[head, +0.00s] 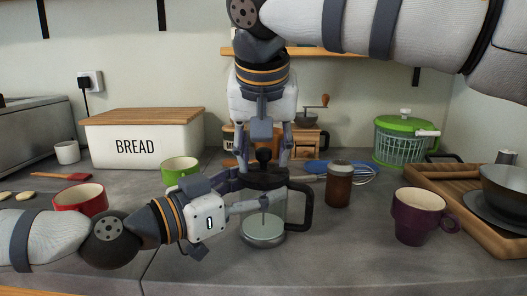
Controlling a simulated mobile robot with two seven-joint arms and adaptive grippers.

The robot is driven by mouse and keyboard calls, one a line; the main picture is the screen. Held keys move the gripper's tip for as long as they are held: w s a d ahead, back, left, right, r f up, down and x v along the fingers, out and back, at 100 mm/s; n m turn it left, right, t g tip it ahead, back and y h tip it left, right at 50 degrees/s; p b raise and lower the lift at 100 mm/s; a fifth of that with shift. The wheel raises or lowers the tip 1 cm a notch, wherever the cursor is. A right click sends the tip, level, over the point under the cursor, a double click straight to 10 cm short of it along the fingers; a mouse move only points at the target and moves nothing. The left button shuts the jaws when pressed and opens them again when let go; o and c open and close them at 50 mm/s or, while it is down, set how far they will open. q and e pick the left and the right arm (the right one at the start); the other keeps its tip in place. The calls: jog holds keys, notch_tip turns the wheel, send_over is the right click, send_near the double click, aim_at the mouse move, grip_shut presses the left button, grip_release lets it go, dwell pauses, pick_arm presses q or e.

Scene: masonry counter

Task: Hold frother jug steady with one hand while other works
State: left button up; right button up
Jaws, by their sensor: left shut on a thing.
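The frother jug (265,229) is a clear glass jug with a black lid, a knob on top and a black handle (301,207) on its right side. It stands upright on the grey counter. My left gripper (252,194) comes in from the left and is shut on the jug's upper body, just under the lid. My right gripper (265,152) points down from above. Its fingers are apart on either side of the black knob (264,156), and I see no clear contact with it.
A brown jar (339,186) and a purple mug (419,215) stand right of the jug. A whisk (362,176) lies behind. A green cup (180,168), red bowl (80,199) and bread box (145,139) are at left. A wooden tray (450,203) is at right. The front counter is clear.

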grip_shut()
notch_tip(320, 180, up, 7)
jog(key=shift+r, duration=0.15)
notch_tip(320, 180, down, 8)
jog(key=shift+r, duration=0.1)
